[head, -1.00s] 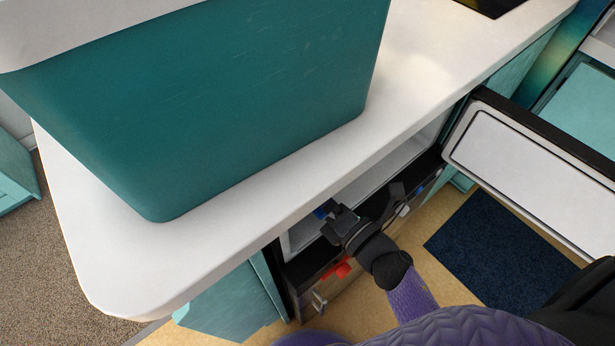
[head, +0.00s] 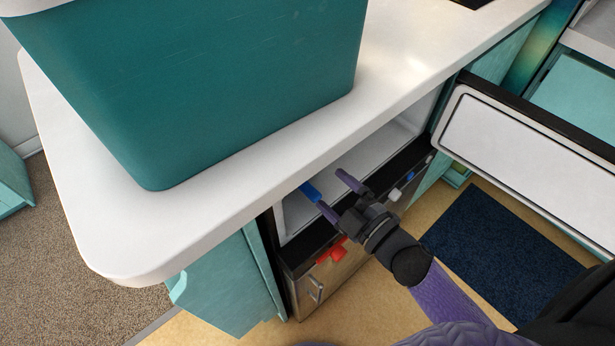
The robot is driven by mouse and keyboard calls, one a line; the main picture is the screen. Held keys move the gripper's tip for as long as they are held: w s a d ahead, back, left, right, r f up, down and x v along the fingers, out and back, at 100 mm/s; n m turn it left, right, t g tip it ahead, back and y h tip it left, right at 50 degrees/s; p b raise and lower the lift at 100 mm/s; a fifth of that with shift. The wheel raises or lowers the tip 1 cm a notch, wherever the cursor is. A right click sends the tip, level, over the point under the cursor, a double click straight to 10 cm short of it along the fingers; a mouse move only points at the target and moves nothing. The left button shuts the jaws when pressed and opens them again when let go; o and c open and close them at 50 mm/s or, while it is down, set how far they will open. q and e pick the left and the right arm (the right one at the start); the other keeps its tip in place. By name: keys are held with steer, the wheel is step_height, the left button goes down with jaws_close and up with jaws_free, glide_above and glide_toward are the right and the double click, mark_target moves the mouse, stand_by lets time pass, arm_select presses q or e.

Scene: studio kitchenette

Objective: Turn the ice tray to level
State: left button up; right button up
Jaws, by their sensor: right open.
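My right gripper (head: 330,189) reaches into the open white compartment under the counter, its two purple fingers spread apart. A small blue piece (head: 311,191) shows at the tip of the left finger, under the counter's edge. It may be part of the ice tray, but most of it is hidden, so I cannot tell its tilt or whether the finger touches it. Nothing shows between the fingers. My left gripper is not in view.
The white countertop (head: 225,210) overhangs the compartment (head: 400,130) and carries a large teal bin (head: 200,90). An open door (head: 530,155) stands at the right. Small red (head: 333,252), white (head: 393,194) and blue (head: 410,176) pieces sit along the compartment's front. A dark blue mat (head: 500,240) lies on the floor.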

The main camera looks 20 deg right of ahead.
steer(key=shift+m, duration=0.5)
steer(key=b+x, duration=0.2)
steer(key=x, duration=0.8)
steer(key=shift+w+f+b, duration=0.1)
steer(key=shift+w+b, duration=0.05)
steer(key=shift+b, duration=0.15)
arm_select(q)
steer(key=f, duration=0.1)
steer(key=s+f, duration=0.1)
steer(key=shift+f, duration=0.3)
